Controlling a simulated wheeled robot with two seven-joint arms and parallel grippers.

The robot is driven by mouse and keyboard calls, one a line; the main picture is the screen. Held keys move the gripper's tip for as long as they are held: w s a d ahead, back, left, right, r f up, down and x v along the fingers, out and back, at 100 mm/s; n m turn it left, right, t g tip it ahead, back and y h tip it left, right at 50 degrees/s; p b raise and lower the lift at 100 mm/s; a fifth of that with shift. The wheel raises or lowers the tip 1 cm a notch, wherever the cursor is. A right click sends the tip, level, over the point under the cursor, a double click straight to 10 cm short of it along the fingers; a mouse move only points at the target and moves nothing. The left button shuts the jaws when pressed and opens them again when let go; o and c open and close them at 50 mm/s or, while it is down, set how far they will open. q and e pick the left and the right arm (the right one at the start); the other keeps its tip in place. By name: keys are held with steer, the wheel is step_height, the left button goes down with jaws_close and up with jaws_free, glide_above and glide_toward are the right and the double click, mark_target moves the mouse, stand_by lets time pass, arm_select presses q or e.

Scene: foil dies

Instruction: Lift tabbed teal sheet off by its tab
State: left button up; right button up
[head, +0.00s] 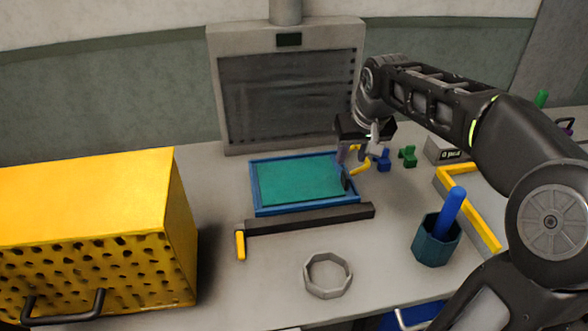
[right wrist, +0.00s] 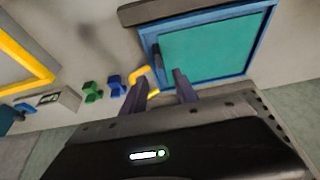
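The teal sheet (head: 295,182) lies flat inside a blue frame (head: 255,190) on the table; it also shows in the right wrist view (right wrist: 210,45). A small dark upright piece (head: 346,179) stands at the sheet's right edge in the head view and at its left edge in the right wrist view (right wrist: 157,55); I cannot tell for sure that it is the tab. My right gripper (head: 357,153) is above the frame's far right corner, its fingers (right wrist: 158,88) apart with nothing between them. My left gripper is out of view.
A yellow bent piece (head: 360,167) lies just right of the frame, with blue (head: 384,160) and green (head: 408,156) pieces beyond. A dark bar (head: 310,218) lies in front. A grey ring (head: 327,275), a teal cup (head: 437,240) and a yellow box (head: 90,230) stand nearer.

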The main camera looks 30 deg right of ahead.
mark_target(345, 171)
steer(key=shift+s, duration=0.15)
steer(key=shift+x, duration=1.25)
steer(key=shift+p+x, duration=0.35)
steer(key=shift+x, duration=2.3)
jaws_close()
